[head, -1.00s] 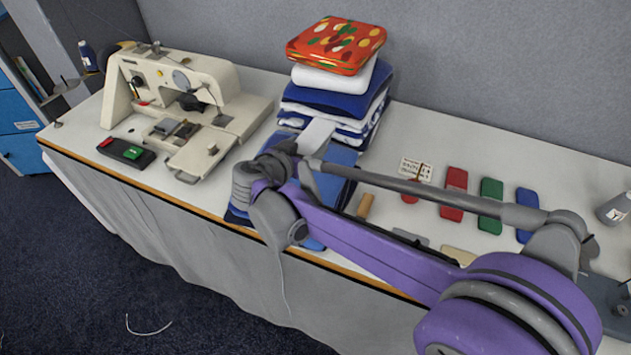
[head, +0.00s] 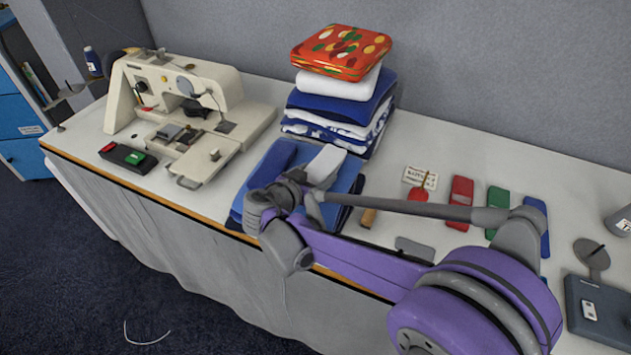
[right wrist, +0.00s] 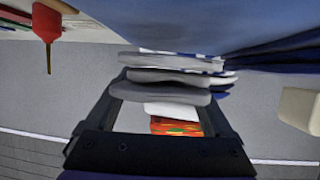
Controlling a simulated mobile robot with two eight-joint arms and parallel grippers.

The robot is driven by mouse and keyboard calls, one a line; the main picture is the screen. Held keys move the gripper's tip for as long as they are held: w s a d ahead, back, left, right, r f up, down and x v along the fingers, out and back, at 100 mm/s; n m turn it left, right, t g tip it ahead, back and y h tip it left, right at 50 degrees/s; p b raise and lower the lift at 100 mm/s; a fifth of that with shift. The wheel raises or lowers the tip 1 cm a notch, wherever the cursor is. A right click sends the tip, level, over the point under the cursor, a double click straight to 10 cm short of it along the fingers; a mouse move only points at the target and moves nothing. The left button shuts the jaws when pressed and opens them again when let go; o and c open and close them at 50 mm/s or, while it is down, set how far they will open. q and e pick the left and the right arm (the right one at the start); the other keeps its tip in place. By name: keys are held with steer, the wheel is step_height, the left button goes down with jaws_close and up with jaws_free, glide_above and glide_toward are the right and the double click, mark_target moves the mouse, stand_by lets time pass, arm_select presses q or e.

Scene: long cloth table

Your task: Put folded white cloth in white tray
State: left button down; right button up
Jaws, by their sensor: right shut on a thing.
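A small white folded piece, likely the folded white cloth (head: 325,163), shows just beyond my right gripper (head: 298,183), over the folded blue cloths (head: 262,178) at the table's front edge. My right gripper is shut on it; its arm partly hides the contact. In the right wrist view, pale grey-white folded layers (right wrist: 165,92) lie across the space between the fingertips (right wrist: 168,84). I cannot tell there which layers are held and which belong to the stack behind. No white tray shows in these views. My left gripper is out of view.
A tall stack of folded blue and white cloths (head: 335,110), topped by a red patterned one (head: 342,50), stands behind. A sewing machine (head: 185,110) is at left. Red (head: 460,203), green and blue pieces lie at right, near a dark tray-like item (head: 600,315).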

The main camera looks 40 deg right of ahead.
steer(key=shift+f, duration=1.05)
steer(key=shift+f, duration=0.1)
steer(key=o, duration=1.2)
steer(key=shift+f, duration=0.1)
